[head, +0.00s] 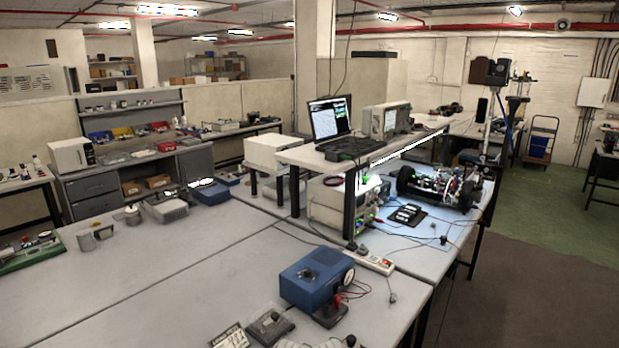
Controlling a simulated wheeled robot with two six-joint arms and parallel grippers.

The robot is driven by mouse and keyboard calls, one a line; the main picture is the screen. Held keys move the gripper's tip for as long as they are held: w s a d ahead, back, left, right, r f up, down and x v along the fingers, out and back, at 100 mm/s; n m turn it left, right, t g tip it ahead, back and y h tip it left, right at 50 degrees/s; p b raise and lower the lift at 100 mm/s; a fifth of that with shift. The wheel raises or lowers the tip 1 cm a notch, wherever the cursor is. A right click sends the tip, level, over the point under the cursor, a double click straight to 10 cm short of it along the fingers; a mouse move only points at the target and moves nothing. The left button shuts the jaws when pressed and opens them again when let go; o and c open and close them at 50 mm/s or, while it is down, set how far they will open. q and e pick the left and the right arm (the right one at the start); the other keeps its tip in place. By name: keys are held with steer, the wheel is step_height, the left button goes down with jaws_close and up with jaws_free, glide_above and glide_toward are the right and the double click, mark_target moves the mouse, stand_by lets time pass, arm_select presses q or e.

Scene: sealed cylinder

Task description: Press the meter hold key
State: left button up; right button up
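I cannot tell for certain which thing is the meter, and no hold key can be made out. A blue box (308,285) with a black knob on top and a round dial (348,276) on its right side stands on the near bench. A small black device (407,215) with pale parts lies on the right bench. A bench instrument (335,204) with lit green spots stands under the raised shelf. Neither of my grippers is in view.
A power strip (368,261) and thin cables lie right of the blue box. Small dark devices (270,327) lie at the near edge. A laptop (330,120) stands on the raised shelf. Brown floor (530,280) is open at right.

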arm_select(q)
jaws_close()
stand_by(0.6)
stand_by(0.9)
